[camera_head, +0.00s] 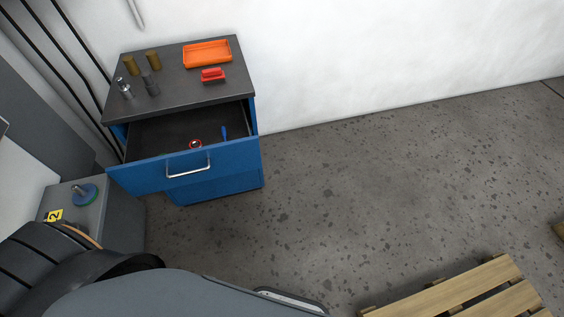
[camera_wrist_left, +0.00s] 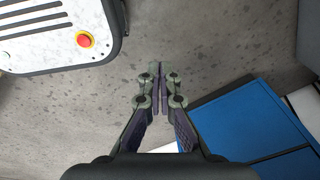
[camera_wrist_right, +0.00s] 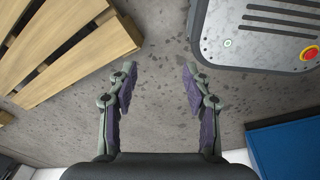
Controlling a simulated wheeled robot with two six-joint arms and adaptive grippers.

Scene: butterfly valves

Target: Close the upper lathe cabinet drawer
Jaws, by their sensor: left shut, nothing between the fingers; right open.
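The blue lathe cabinet (camera_head: 222,184) stands against the white wall in the head view. Its upper drawer (camera_head: 142,177) is pulled out, with a silver handle (camera_head: 188,172) on its front. A red-and-white round item (camera_head: 195,144) and a blue-handled tool (camera_head: 224,132) lie inside. In the left wrist view, my left gripper (camera_wrist_left: 160,68) is shut and empty over the floor, with a blue cabinet surface (camera_wrist_left: 240,125) to its right. In the right wrist view, my right gripper (camera_wrist_right: 159,72) is open and empty over the floor. Neither gripper shows in the head view.
The cabinet top (camera_head: 180,85) carries an orange tray (camera_head: 207,54), a red block (camera_head: 213,75) and several small cylinders. A grey box (camera_head: 100,215) stands left of the cabinet. A wooden pallet (camera_head: 470,290) lies at lower right. The floor right of the cabinet is clear.

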